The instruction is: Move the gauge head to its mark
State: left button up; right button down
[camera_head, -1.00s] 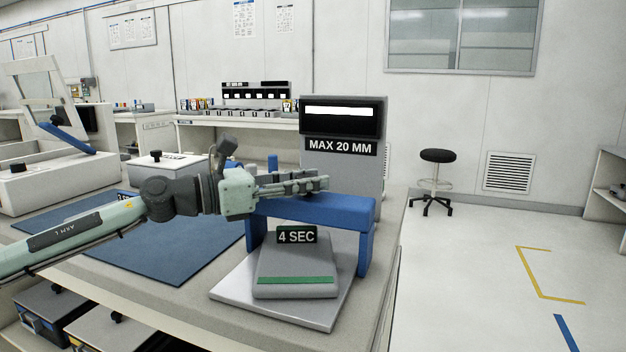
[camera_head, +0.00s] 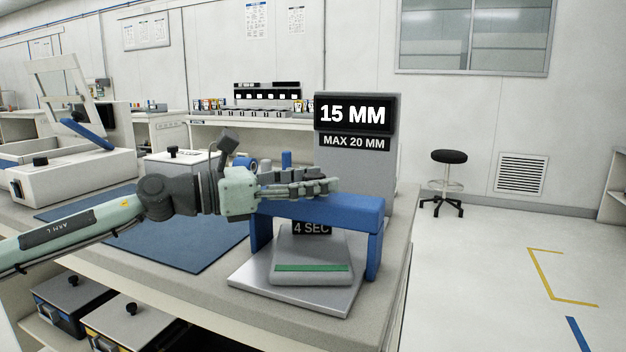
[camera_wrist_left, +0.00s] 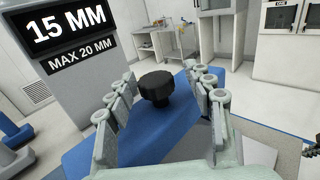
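The gauge head appears to be the blue bridge (camera_head: 340,208), standing on two legs astride a grey block (camera_head: 311,262) with a green stripe and a "4 SEC" label, on a pale plate (camera_head: 338,300). The bridge hides the top of that label. In the left wrist view, a black knob (camera_wrist_left: 157,88) stands on the blue bridge top (camera_wrist_left: 150,140). My left gripper (camera_head: 325,187) is above the bridge, fingers spread on either side of the knob, with visible gaps. The knob is hidden in the head view. No position mark can be made out.
A grey display column (camera_head: 357,165) behind the bridge reads "15 MM" above "MAX 20 MM". A blue mat (camera_head: 180,240) lies left on the bench. A white box (camera_head: 170,160) with a black knob stands behind the mat.

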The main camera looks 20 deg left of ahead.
pick_arm(q)
notch_tip(320, 180, up, 10)
jog(key=shift+r, duration=0.1)
dwell(0.6)
dwell(0.4)
